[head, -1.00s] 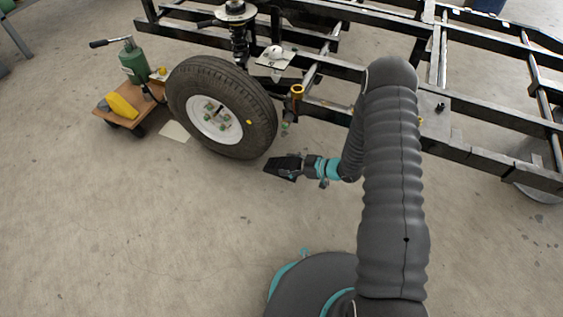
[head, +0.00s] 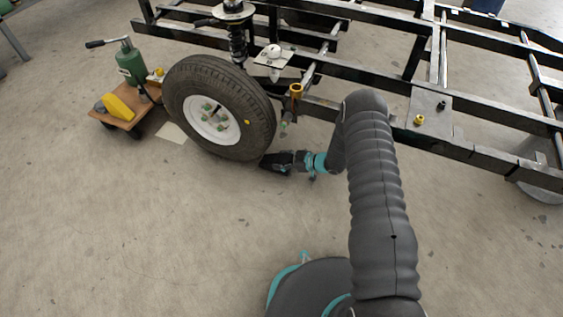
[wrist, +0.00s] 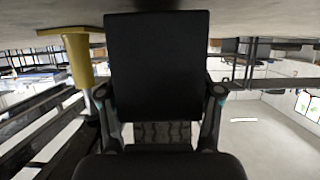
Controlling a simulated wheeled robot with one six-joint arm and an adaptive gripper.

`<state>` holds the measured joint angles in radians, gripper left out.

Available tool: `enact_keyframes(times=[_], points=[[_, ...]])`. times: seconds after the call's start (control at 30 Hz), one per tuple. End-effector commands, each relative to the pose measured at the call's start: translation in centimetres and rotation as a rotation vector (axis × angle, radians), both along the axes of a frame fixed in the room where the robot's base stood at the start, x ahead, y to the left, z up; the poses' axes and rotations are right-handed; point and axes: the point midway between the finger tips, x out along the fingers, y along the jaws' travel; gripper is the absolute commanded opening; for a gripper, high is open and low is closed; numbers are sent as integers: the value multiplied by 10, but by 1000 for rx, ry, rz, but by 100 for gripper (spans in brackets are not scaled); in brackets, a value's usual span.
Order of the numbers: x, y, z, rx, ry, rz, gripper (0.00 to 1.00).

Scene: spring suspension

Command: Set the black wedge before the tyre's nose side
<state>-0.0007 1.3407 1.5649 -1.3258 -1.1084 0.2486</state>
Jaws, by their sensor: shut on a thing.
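The tyre (head: 191,85) stands upright on the floor beside the black frame, its white hub with green nuts facing me. My gripper (head: 286,159) is at the tyre's lower right, shut on the black wedge (head: 272,162). The wedge is low, close to the tyre's right side near the floor; I cannot tell whether it touches the tyre or the floor. In the wrist view the dark wedge (wrist: 157,65) fills the space between the two fingers, and the tyre's tread (wrist: 162,132) shows behind it.
A black ladder frame (head: 460,140) spans the back and right. A wooden dolly (head: 124,118) with a green jack (head: 132,66) and a yellow wedge (head: 118,106) stands at left. The front floor is clear.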

Motion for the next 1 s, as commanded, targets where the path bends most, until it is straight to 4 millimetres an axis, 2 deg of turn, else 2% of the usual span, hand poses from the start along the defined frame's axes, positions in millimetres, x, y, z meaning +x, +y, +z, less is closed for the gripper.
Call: enact_keyframes(times=[0.87,0.9,1.0], points=[[0,0,-16,0,-2,-1,9],[0,0,-17,0,-1,0,72],[0,0,-18,0,-1,0,96]])
